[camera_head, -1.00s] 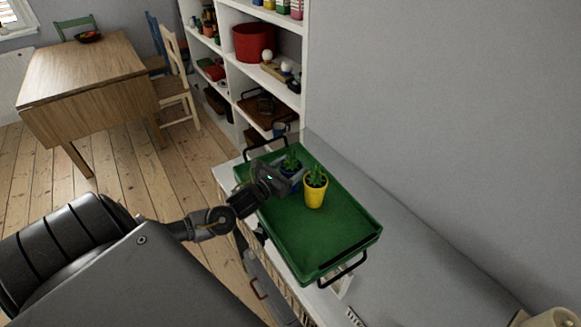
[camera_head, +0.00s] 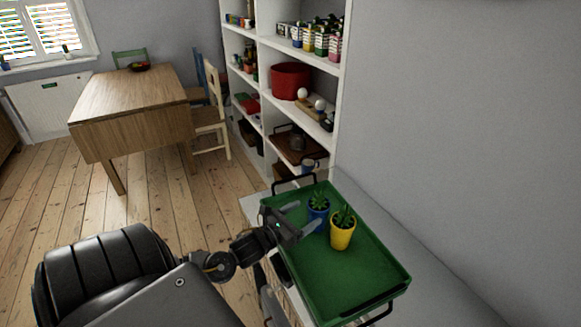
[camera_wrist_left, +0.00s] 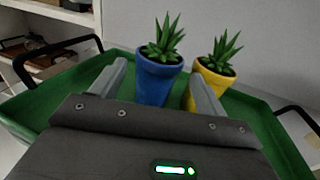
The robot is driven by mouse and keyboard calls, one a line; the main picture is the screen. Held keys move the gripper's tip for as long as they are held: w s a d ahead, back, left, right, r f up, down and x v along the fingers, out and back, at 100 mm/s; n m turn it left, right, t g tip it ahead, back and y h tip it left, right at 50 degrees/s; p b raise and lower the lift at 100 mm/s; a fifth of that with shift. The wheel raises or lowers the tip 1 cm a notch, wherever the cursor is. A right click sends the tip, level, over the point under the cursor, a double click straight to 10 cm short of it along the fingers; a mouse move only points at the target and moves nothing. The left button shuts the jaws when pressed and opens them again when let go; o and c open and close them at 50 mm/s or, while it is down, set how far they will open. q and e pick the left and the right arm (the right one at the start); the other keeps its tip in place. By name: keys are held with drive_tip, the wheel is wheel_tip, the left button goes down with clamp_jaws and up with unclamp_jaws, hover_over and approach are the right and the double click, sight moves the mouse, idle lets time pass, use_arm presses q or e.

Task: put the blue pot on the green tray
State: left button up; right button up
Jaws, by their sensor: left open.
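The blue pot (camera_head: 318,213) with a spiky green plant stands upright on the green tray (camera_head: 362,272), towards its far end. It also shows in the left wrist view (camera_wrist_left: 155,84), just beyond and between the finger lines. My left gripper (camera_head: 302,217) is open at the tray's left side, its fingers pointing at the blue pot. The fingers also show in the wrist view (camera_wrist_left: 160,85), with nothing visibly clamped between them. My right gripper is in neither view.
A yellow pot (camera_head: 342,235) with a plant stands on the tray close beside the blue pot. The tray's near part is clear. Black handles rise at both tray ends. A grey wall (camera_head: 450,130) runs along the right, and a white shelf unit (camera_head: 341,100) stands behind.

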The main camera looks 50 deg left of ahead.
use_arm(q)
drive_tip(key=s, duration=0.5)
drive_tip(key=shift+s+a+b, duration=0.2)
drive_tip(key=shift+s+b, duration=0.1)
